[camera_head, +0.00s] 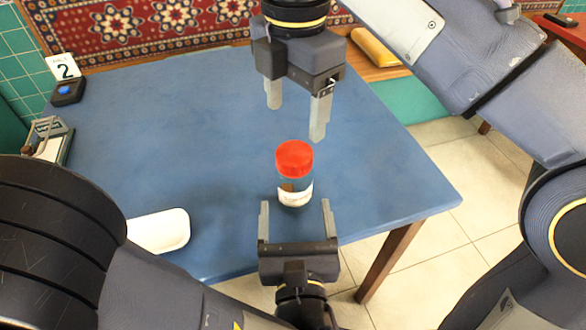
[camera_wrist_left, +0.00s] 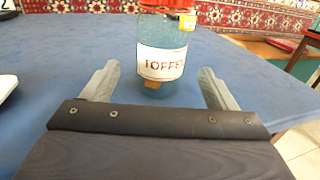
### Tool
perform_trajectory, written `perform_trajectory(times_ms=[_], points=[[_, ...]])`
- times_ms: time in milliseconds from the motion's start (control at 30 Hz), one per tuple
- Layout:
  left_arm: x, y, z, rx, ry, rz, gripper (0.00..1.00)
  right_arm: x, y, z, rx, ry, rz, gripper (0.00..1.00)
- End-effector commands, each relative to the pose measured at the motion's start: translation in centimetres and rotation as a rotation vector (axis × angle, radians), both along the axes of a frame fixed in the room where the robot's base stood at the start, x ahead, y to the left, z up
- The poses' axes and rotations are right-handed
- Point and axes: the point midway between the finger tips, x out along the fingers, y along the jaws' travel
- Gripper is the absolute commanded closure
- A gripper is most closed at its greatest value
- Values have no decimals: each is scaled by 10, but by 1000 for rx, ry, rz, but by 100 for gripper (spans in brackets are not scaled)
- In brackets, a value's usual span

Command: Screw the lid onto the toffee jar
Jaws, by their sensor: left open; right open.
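The toffee jar (camera_head: 295,192) stands upright on the blue table with a white label; the label reading "TOFFEE" faces the left wrist camera (camera_wrist_left: 163,62). The red lid (camera_head: 294,158) sits on top of the jar; whether it is threaded tight I cannot tell. My left gripper (camera_head: 295,218) is open, low at the table's front edge, its fingers pointing at the jar with the jar just ahead of and between them, apart from it. My right gripper (camera_head: 295,122) is open and empty above and behind the lid, fingers pointing down.
The blue table (camera_head: 200,110) is mostly clear left of the jar. A white dish (camera_head: 160,231) lies at the front left. A number 2 sign (camera_head: 65,68) and a small device (camera_head: 52,140) stand along the left edge. The table's right edge is near.

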Motion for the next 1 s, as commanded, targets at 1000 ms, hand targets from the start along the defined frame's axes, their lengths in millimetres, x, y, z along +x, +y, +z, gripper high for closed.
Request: perform_trajectory(times_ms=[1000], points=[[74,4,0,0,1,0,20,0,0,0,-1,-1,1,31]])
